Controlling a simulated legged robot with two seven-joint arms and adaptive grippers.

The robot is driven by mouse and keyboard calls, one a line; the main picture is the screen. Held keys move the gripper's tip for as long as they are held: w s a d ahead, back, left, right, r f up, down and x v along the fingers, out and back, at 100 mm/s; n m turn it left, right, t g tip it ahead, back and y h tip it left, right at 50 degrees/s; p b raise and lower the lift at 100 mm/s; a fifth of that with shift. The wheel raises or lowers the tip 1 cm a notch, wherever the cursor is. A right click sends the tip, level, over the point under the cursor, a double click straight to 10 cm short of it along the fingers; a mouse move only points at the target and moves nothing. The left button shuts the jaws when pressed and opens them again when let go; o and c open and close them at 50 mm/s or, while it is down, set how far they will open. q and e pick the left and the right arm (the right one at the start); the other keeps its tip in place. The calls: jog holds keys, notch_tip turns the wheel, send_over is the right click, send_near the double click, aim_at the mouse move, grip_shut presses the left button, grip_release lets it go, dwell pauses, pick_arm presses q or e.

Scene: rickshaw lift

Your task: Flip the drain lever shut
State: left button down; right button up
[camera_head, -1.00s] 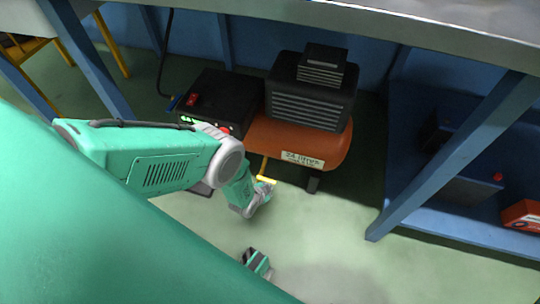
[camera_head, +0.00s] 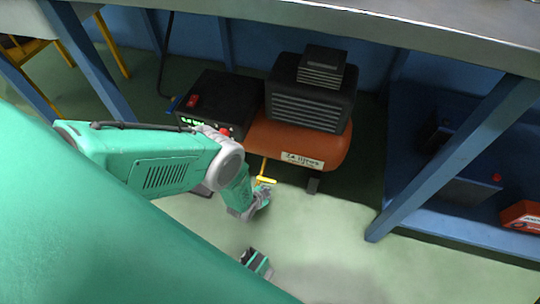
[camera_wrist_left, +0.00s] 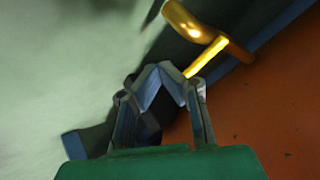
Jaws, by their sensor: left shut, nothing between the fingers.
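The yellow drain lever (camera_head: 265,180) hangs below the front of the orange tank (camera_head: 328,147). In the left wrist view the lever (camera_wrist_left: 207,57) shows as a shiny stem with a rounded crossbar, beside the orange tank surface (camera_wrist_left: 262,105). My left gripper (camera_head: 264,194) is just below the lever in the head view. In the wrist view its fingertips (camera_wrist_left: 160,72) are together and empty, close to the lower end of the stem. I cannot tell whether they touch it.
A black motor housing (camera_head: 312,90) sits on the tank, with a black control box (camera_head: 217,103) to its left. A grey bench top (camera_head: 420,40) overhangs from above. A blue bench leg (camera_head: 450,155) stands at the right. The pale floor in front is mostly clear.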

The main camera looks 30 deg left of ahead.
pick_arm(q)
jog(key=shift+s, duration=0.15)
jog(key=s, duration=0.1)
jog(key=s+p, duration=0.1)
jog(key=s, duration=0.2)
jog(key=shift+s+d, duration=0.35)
jog(key=shift+s, duration=0.05)
dwell(0.6)
